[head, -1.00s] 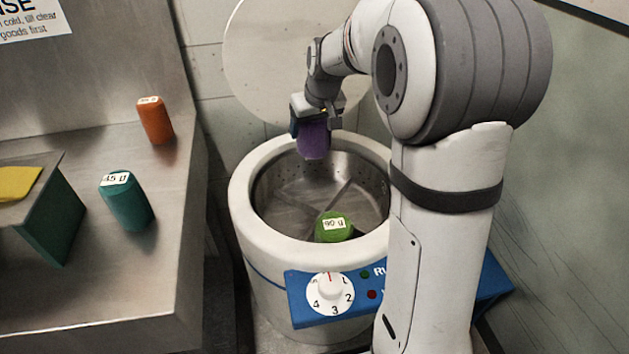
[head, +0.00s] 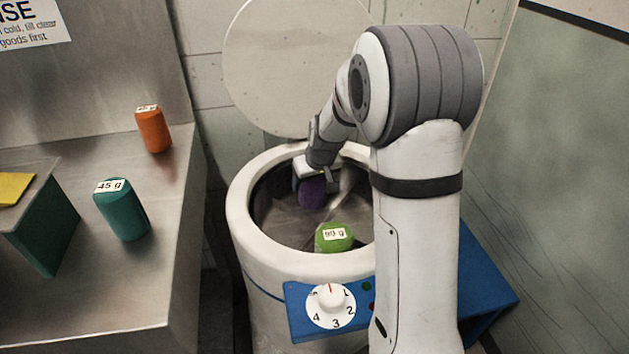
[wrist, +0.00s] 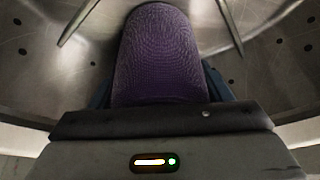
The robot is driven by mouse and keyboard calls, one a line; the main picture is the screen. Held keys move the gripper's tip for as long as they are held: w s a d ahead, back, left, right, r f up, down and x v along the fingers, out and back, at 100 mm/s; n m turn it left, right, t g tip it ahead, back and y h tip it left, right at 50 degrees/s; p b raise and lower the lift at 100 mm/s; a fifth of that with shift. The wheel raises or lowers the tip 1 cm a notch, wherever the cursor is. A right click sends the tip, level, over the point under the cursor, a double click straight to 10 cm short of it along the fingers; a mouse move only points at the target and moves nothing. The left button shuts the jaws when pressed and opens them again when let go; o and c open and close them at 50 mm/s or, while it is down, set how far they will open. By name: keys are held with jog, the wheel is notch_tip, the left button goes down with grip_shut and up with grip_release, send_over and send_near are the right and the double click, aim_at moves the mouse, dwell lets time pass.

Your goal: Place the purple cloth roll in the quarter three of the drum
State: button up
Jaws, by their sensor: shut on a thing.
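The purple cloth roll (head: 312,192) is in my gripper (head: 312,180), which is shut on it. The roll hangs inside the drum (head: 243,205), below the rim and toward the back. In the wrist view the roll (wrist: 158,55) fills the middle, with metal dividers and the perforated drum wall around it. A green roll labelled 90 g (head: 334,238) sits in the front part of the drum. My arm hides the drum's right side. I cannot tell whether the purple roll touches the drum floor, nor which quarter it is over.
A numbered dial (head: 331,305) is on the blue panel (head: 298,308) at the drum's front. An orange roll (head: 153,132) and a teal roll (head: 124,212) stand on the steel counter (head: 110,300) at left. The round lid (head: 290,65) is raised behind the drum.

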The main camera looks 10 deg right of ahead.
jog(key=shift+r, duration=0.1)
jog(key=o, duration=0.9)
